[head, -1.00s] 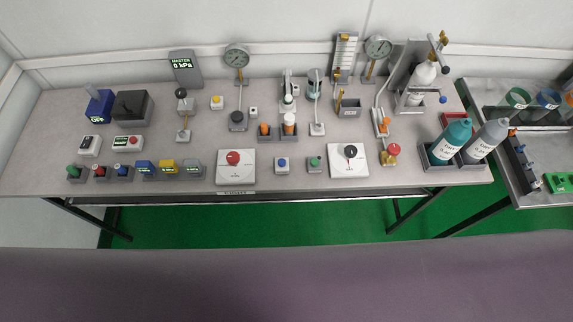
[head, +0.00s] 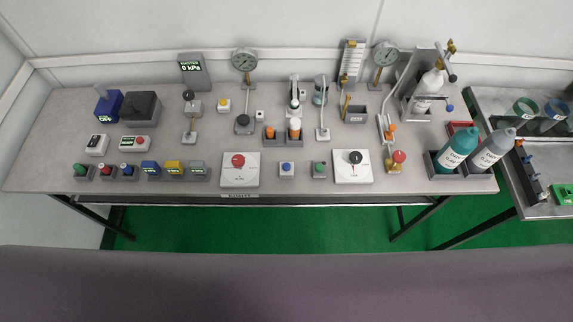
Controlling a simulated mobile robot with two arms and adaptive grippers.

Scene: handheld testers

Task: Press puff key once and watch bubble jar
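Neither of my grippers is in view. Several small push keys stand on the grey bench (head: 60,135): a blue key (head: 287,168), a green key (head: 319,169) and a yellow key (head: 224,104). Their labels are too small to read, so I cannot tell which is the puff key. A small clear jar with a teal tint (head: 320,91) stands at the back middle, and it may be the bubble jar. I cannot make out bubbles in it. A white-and-orange bottle (head: 294,129) stands in front of it, in a dark holder.
Dial gauges (head: 244,60) and a master display reading 0 kPa (head: 194,70) line the back. White boxes with a red knob (head: 238,161) and a black knob (head: 355,157) sit near the front edge. Teal (head: 457,148) and grey (head: 490,150) bottles stand at the right.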

